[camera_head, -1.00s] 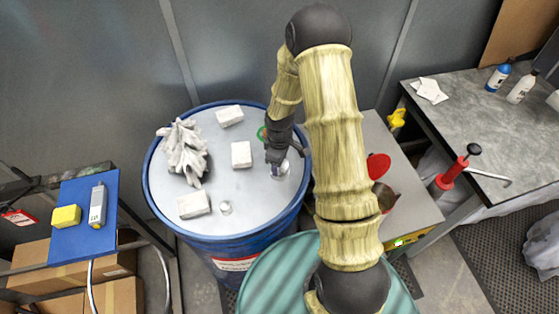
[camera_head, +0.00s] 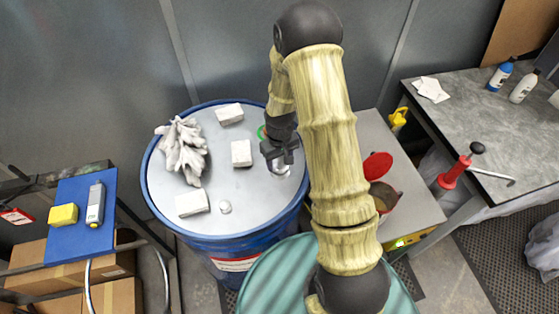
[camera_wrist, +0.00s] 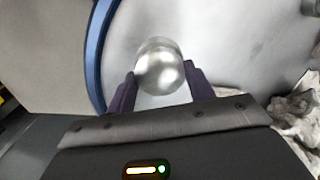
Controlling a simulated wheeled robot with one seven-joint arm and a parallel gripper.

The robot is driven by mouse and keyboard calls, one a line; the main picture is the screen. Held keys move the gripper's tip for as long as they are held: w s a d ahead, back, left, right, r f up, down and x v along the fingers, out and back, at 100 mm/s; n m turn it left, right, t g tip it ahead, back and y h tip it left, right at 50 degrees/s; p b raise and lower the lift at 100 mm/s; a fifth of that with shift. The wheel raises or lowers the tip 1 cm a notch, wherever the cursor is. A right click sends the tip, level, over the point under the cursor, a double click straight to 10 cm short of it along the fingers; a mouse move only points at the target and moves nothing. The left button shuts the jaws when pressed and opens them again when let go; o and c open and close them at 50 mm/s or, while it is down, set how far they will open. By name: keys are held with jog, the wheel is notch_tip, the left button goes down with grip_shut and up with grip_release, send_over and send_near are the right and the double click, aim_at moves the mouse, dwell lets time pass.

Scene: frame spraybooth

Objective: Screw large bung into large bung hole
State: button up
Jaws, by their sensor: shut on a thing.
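The large bung (camera_wrist: 160,66) is a round, shiny silver piece between the two dark fingers of my gripper (camera_wrist: 161,86) in the wrist view. My gripper is shut on it. In the head view my gripper (camera_head: 280,157) is low over the right part of the blue drum's grey lid (camera_head: 262,196), and a bit of silver shows just under the fingers. The large bung hole is hidden beneath the bung and gripper, so I cannot tell how deep the bung sits.
White blocks (camera_head: 241,153), a crumpled grey-white cloth (camera_head: 183,148) and a small silver bung (camera_head: 225,207) lie on the lid. A green drum (camera_head: 262,275) stands in front. A grey cabinet (camera_head: 413,197) with a red-lidded can (camera_head: 378,166) is at right.

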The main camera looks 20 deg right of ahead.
jog(key=shift+m, duration=0.7)
jog(key=m, duration=0.2)
jog(key=shift+m, duration=0.3)
jog(key=shift+w+m, duration=0.1)
jog(key=shift+m, duration=0.9)
jog(key=shift+m, duration=1)
jog(key=m, duration=0.2)
jog(key=shift+m+p, duration=0.3)
